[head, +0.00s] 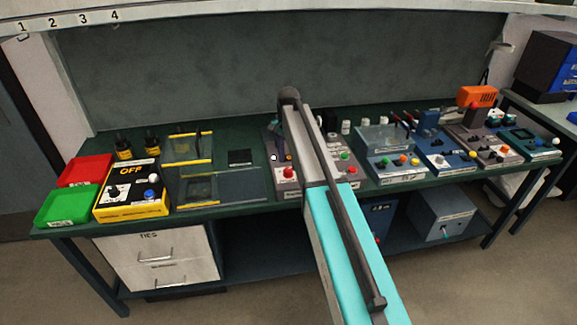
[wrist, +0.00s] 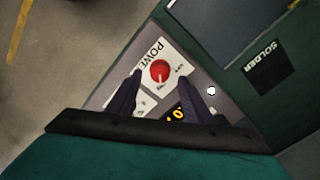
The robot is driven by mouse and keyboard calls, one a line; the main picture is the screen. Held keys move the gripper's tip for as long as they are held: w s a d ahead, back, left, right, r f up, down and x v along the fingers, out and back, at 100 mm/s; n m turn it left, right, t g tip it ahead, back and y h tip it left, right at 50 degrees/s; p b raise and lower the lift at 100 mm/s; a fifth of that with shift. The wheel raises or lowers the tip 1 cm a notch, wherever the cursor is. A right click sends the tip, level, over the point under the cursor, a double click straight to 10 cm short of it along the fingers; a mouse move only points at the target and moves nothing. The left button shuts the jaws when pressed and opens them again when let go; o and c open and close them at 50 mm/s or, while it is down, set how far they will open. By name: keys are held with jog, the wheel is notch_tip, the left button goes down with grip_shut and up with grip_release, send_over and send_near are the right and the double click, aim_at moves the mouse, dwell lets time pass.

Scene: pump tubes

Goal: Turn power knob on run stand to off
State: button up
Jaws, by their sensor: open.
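The red power knob (wrist: 160,71) sits on a white plate lettered POWE, the rest cut off, in the wrist view. It is on the grey run stand (wrist: 232,118). The knob also shows in the head view (head: 288,172), just left of my arm. My gripper (wrist: 160,79) is open, its two dark fingers pointing at the panel on either side of the knob's lower side, holding nothing. I cannot tell whether they touch the panel. In the head view my arm hides part of the stand.
A white round button (wrist: 211,91) is right of the right finger. A dark pad marked SOLDER (wrist: 268,65) lies beyond the stand.

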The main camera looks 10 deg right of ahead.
aim_at(288, 169)
jog(key=shift+f+p, duration=0.45)
jog(key=shift+f, duration=1.5)
jog(key=shift+a, duration=0.1)
jog(key=c, duration=1.1)
jog(key=shift+o, duration=0.2)
